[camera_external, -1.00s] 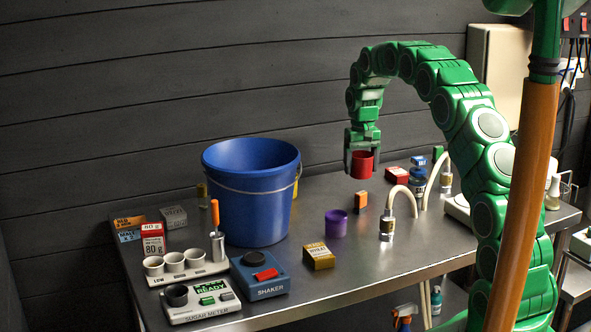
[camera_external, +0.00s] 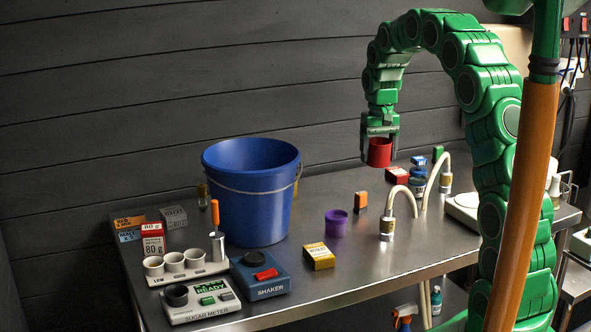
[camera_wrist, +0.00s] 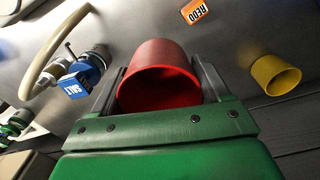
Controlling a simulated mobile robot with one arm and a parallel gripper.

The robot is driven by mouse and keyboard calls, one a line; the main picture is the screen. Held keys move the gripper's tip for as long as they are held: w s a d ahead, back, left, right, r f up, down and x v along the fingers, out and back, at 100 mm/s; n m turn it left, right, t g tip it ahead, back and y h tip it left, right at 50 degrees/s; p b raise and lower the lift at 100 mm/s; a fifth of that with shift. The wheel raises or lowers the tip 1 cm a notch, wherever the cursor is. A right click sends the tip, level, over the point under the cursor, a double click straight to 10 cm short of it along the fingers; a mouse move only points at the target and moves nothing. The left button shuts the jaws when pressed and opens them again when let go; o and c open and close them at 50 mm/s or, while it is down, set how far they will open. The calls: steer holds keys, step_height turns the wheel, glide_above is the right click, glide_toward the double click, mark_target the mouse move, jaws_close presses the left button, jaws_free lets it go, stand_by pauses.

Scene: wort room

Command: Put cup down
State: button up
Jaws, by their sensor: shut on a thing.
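My gripper (camera_external: 379,140) is shut on the red cup (camera_external: 380,154) and holds it in the air above the far part of the steel table (camera_external: 300,285). In the wrist view the cup (camera_wrist: 160,82) sits between the two fingers of my gripper (camera_wrist: 158,92), its open mouth toward the camera. A purple cup (camera_external: 336,224) stands on the table to the lower left of the held cup. A yellow cup (camera_wrist: 276,76) shows at the right in the wrist view.
A blue bucket (camera_external: 250,200) stands left of centre. A small orange box (camera_external: 360,202), a red-and-white box (camera_external: 397,174) and curved hoses (camera_external: 404,190) are near the held cup. A yellow box (camera_external: 319,256), shaker (camera_external: 260,277) and sugar meter (camera_external: 200,302) stand at the front.

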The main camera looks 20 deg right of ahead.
steer(key=shift+s+a+r, duration=0.1)
steer(key=shift+s+r, duration=0.2)
steer(key=shift+s, duration=0.3)
steer(key=shift+s+a+r, duration=0.1)
steer(key=shift+s+r, duration=0.2)
steer(key=shift+s, duration=0.3)
steer(key=shift+r, duration=0.15)
steer(key=r, duration=1.1)
steer(key=shift+w+a, duration=0.15)
steer(key=shift+a, duration=0.05)
steer(key=w+a+n, duration=0.2)
steer(key=a+n, duration=0.1)
steer(key=a, duration=1.5)
steer(key=w+a+n, duration=0.2)
steer(key=a+n, duration=0.2)
steer(key=a, duration=1.4)
steer(key=shift+d+f, duration=0.1)
steer(key=shift+f, duration=7.6)
steer(key=shift+f, duration=0.6)
steer(key=o, duration=1)
